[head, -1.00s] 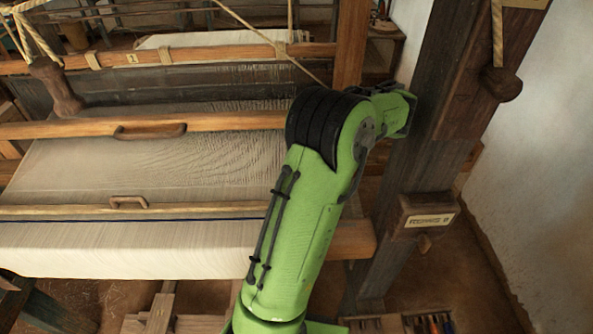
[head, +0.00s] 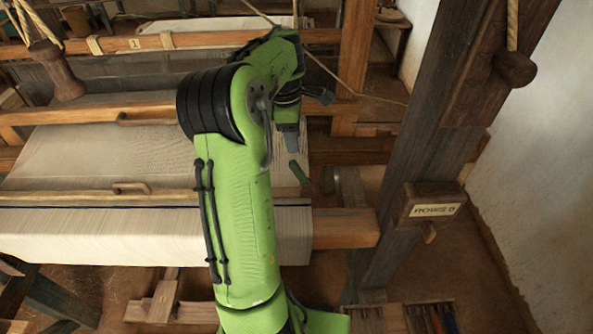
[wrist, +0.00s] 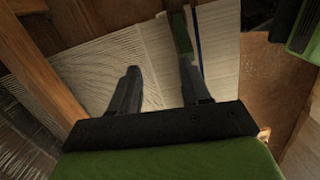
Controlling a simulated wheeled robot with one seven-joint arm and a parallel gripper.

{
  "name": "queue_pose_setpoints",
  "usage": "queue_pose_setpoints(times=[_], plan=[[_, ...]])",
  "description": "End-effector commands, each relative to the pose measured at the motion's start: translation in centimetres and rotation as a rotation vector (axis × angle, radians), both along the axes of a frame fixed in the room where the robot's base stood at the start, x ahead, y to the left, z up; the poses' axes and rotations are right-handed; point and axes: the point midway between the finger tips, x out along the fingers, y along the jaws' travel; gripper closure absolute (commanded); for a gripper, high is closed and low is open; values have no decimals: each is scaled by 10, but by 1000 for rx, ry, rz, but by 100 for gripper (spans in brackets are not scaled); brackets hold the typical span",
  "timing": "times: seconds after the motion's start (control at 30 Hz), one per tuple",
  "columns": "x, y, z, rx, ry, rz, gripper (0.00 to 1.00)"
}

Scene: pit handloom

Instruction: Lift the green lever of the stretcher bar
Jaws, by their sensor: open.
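The green lever (head: 299,173) shows in the head view at the right edge of the cloth, near the right end of the pale wooden stretcher bar (head: 60,197). In the wrist view the green lever (wrist: 181,33) is at the top, just beyond the tip of my right finger and beside a dark blue stripe. My gripper (head: 291,146) is above and slightly behind the lever in the head view. Its two fingers are apart in the wrist view (wrist: 159,72), with nothing between them but cloth behind. Whether the right finger touches the lever I cannot tell.
The pale cloth (head: 150,243) spreads left of the lever. A dark upright post (head: 415,130) with a labelled wooden box (head: 431,207) stands at right. A wooden beam end (head: 345,228) juts out below the lever. My arm hides part of the loom.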

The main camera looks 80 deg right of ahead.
Motion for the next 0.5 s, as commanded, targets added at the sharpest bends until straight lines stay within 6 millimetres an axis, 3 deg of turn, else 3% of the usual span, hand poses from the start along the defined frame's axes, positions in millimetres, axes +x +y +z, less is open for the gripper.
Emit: queue_pose_setpoints(times=[0.1, 0.3, 0.4, 0.5], plan=[[24, 14, 21, -33, 170, -19, 53], [44, 41, 51, -68, 272, -86, 53], [44, 44, 51, -69, 279, -97, 53], [38, 43, 36, -66, 279, -100, 53]])
